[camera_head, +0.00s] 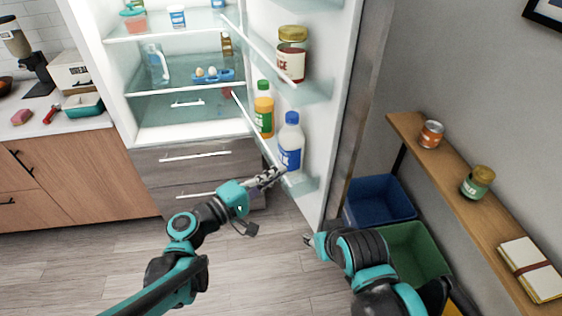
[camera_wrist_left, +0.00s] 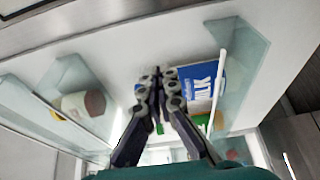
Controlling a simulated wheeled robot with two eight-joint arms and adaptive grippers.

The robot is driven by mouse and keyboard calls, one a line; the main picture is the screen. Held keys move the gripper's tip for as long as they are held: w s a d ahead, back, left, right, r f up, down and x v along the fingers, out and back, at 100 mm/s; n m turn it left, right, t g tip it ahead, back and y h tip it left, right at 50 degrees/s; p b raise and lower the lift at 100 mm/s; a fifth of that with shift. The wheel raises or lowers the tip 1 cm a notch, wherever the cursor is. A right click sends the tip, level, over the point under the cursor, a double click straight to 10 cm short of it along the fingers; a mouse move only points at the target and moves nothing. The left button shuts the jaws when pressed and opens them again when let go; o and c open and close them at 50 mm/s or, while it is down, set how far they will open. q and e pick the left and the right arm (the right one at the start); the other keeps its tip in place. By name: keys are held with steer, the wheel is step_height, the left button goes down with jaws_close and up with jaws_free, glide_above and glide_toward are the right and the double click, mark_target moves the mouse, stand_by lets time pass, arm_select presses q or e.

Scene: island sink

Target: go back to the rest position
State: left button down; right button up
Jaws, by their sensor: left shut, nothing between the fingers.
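My left gripper (camera_head: 268,177) is shut and empty in front of the open fridge door's lower shelf. In the left wrist view its two fingers (camera_wrist_left: 160,84) are together with nothing between them. A white bottle with a blue label (camera_head: 290,145) stands on that door shelf just beyond the fingers. It also shows in the left wrist view as a blue label (camera_wrist_left: 204,80) right beside the fingers; whether they touch cannot be told. My right gripper (camera_head: 312,239) is low beside the door's bottom edge, mostly hidden by its own arm, and its fingers are unclear.
A blue bin (camera_head: 378,198), a green bin (camera_head: 418,250) and a wooden shelf (camera_head: 455,180) are at right. Floor at left is clear.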

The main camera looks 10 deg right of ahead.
arm_select(q)
steer(key=s+a+f+m+y, duration=0.2)
steer(key=s+a+f+y, duration=0.1)
steer(key=a, duration=0.6)
steer(key=s+a+f+m+g+y, duration=0.1)
steer(key=s+a+f+m+y, duration=0.1)
steer(key=s+a+y, duration=0.4)
steer(key=s+a+f+m+y, duration=0.2)
steer(key=s+a+f+y, duration=0.2)
steer(key=a, duration=0.8)
steer(key=y+p, duration=0.1)
steer(key=y, duration=0.1)
steer(key=shift+s+a+f+g+y, duration=0.2)
steer(key=shift+g+y, duration=0.1)
steer(key=shift+g, duration=0.1)
steer(key=c, duration=2.3)
jaws_free()
steer(key=shift+d, duration=0.1)
